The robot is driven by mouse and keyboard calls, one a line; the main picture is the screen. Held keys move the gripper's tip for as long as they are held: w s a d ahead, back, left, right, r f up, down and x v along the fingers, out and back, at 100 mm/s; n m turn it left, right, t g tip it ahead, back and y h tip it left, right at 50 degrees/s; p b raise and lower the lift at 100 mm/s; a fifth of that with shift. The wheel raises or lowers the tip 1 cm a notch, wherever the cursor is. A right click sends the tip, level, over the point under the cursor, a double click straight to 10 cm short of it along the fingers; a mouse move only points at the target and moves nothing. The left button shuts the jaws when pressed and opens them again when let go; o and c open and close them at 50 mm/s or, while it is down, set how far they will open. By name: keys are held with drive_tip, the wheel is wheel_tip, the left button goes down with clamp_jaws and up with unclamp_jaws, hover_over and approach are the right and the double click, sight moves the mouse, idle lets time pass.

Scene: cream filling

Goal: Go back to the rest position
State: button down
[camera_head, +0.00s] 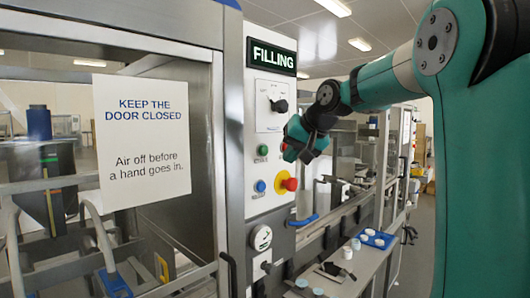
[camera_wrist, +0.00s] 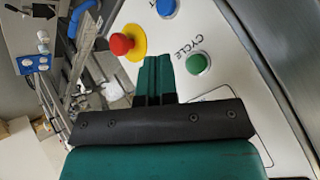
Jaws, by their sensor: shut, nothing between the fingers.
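My gripper (camera_head: 290,152) is in front of the upright control panel marked FILLING (camera_head: 272,57), at the height of its buttons. In the wrist view its two teal fingers (camera_wrist: 155,80) are together, with nothing between them. A red knob on a yellow ring (camera_head: 288,184) is just below the gripper in the head view. It also shows left of the fingers in the wrist view (camera_wrist: 122,44). The green CYCLE button (camera_wrist: 197,63) is right of the fingertips in the wrist view. I cannot tell whether the fingers touch the panel.
A black rotary switch (camera_head: 279,105) is above the gripper, and a blue button (camera_head: 260,186) is lower on the panel. A glazed door with a white sign (camera_head: 142,140) is at left. A blue tray (camera_head: 378,238) with white tubs is on the bench at lower right.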

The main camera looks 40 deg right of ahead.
idle(0.4)
drive_tip(key=s+a+f+n+g+y+b, duration=0.25)
drive_tip(key=a+f, duration=0.35)
drive_tip(key=a, duration=0.4)
drive_tip(key=s+a+f+n+g+y+b, duration=0.15)
drive_tip(key=s+a+f+n, duration=0.35)
drive_tip(key=a, duration=0.5)
drive_tip(key=s+a+f+n+g+b, duration=0.2)
drive_tip(key=s+a+f+n, duration=0.1)
drive_tip(key=s+a+f, duration=0.2)
drive_tip(key=s+a+f+n+g+b, duration=0.1)
drive_tip(key=s+a+f+n+g, duration=0.1)
drive_tip(key=s+a+f, duration=0.4)
drive_tip(key=s+f+n, duration=0.1)
drive_tip(key=s+f, duration=0.3)
drive_tip(key=s, duration=0.3)
drive_tip(key=shift+a+g+b, duration=0.25)
drive_tip(key=shift+g+b, duration=0.1)
drive_tip(key=shift+g, duration=0.05)
drive_tip(key=shift+w, duration=0.1)
idle(2.1)
